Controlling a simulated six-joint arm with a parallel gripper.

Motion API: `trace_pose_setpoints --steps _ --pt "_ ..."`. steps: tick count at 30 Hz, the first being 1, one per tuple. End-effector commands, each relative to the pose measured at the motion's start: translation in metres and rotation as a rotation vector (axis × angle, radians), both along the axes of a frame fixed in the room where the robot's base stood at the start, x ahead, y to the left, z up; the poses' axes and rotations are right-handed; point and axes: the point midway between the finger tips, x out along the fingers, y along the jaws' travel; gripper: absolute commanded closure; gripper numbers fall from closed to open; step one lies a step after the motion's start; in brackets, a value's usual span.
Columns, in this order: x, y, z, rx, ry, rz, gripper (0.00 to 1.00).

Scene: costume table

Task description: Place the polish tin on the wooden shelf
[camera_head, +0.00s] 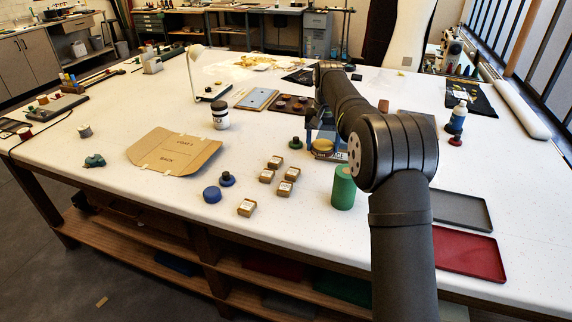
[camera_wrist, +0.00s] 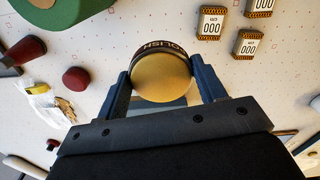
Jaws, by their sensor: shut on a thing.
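The polish tin (camera_head: 323,146) is round, with a golden face and a dark band. In the wrist view the tin (camera_wrist: 162,76) shows POLISH on its band. My gripper (camera_head: 325,141) is shut on it, with one blue finger on each side, as the wrist view of my gripper (camera_wrist: 160,80) also shows. The tin is over the white table, right of the small boxes; its height above the top is hard to judge. A wooden shelf (camera_head: 145,238) of brown boards runs under the table's front side, low down, partly hidden by the tabletop and legs.
A cardboard pattern (camera_head: 175,152) lies left. A red tray (camera_head: 465,252) and grey tray (camera_head: 460,209) lie right. The left front tabletop is largely clear.

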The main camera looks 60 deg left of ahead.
Motion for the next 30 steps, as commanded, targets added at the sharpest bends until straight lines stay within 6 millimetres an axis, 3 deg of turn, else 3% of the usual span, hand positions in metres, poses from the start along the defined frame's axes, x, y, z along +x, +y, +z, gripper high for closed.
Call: trace_pose_setpoints --steps 9,14,21,30 --pt "0.0 0.0 -0.055 -0.001 0.001 0.0 0.65" --pt "0.0 0.0 -0.066 0.001 -0.001 -0.001 0.65" --pt "0.0 0.0 -0.097 0.0 0.0 -0.001 0.65" --pt "0.0 0.0 -0.1 0.001 -0.001 0.0 0.65"
